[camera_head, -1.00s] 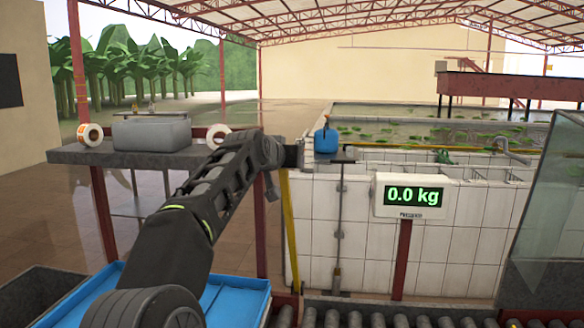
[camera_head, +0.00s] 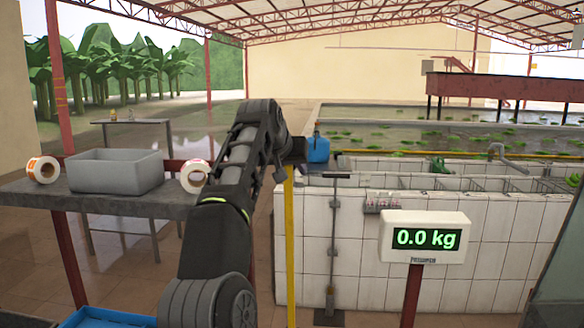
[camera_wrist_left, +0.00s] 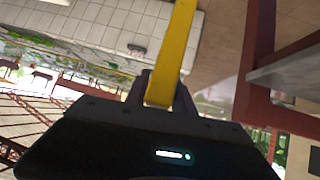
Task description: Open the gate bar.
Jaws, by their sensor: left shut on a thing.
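The gate bar is a long yellow bar (camera_head: 291,240). In the head view it stands close to upright in front of the white tiled tank, its upper end at my left gripper (camera_head: 294,152). In the left wrist view the yellow bar (camera_wrist_left: 176,48) runs up and away from between the fingers of my left gripper (camera_wrist_left: 163,88), which is shut on it. The fingertips are hard to make out in the head view, and the bar's lower end is out of frame. My right gripper is in neither view.
A grey table (camera_head: 125,201) at left holds a grey bin (camera_head: 115,172) and tape rolls. A scale display (camera_head: 425,237) on a red post stands right of the bar. A blue tray (camera_head: 105,319) is at lower left. The tiled tank (camera_head: 460,260) lies behind.

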